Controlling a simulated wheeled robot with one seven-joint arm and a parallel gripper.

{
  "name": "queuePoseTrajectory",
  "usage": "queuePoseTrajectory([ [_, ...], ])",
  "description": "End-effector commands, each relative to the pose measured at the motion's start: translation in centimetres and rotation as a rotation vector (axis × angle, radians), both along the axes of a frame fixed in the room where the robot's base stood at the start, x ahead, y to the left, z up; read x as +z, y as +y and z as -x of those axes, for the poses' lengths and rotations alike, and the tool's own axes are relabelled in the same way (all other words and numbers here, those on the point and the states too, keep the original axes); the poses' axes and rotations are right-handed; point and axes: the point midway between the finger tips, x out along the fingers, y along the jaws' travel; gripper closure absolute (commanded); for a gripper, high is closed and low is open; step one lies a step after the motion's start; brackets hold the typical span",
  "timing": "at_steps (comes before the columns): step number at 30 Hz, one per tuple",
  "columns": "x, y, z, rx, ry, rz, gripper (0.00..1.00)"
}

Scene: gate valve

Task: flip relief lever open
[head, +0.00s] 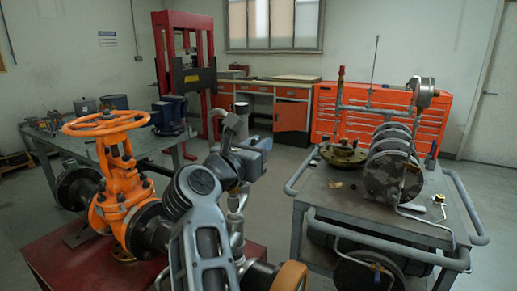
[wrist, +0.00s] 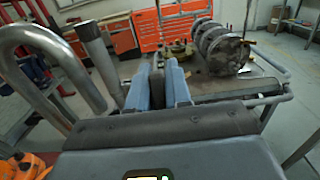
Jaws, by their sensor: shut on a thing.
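My gripper (head: 260,144) is at the middle of the head view, beside grey upright pipework (head: 243,110) behind my arm. In the wrist view its two blue-grey fingers (wrist: 160,86) are close together with a narrow dark piece (wrist: 157,90) between them. This piece seems to be the relief lever; most of it is hidden by the fingers, and its angle cannot be told. A grey upright tube (wrist: 95,50) and a thick curved pipe (wrist: 40,55) stand left of the fingers. The orange gate valve (head: 120,195) with its handwheel (head: 105,123) is left of my arm.
A grey cart (head: 330,205) with round flanged equipment (head: 392,170) stands to the right, with a tubular rail. A workbench (head: 50,140) is at the left. An orange tool cabinet (head: 440,125) and a red press (head: 165,50) are at the back. Open floor (head: 490,230) lies at the far right.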

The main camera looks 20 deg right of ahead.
Motion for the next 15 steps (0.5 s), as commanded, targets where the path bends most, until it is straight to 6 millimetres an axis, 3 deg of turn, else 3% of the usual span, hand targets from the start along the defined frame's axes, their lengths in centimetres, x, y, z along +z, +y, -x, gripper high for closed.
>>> queuePoseTrajectory([
  [15, -0.05, 0.80, 0.80, 0.000, -0.150, 0.145, 1.00],
])
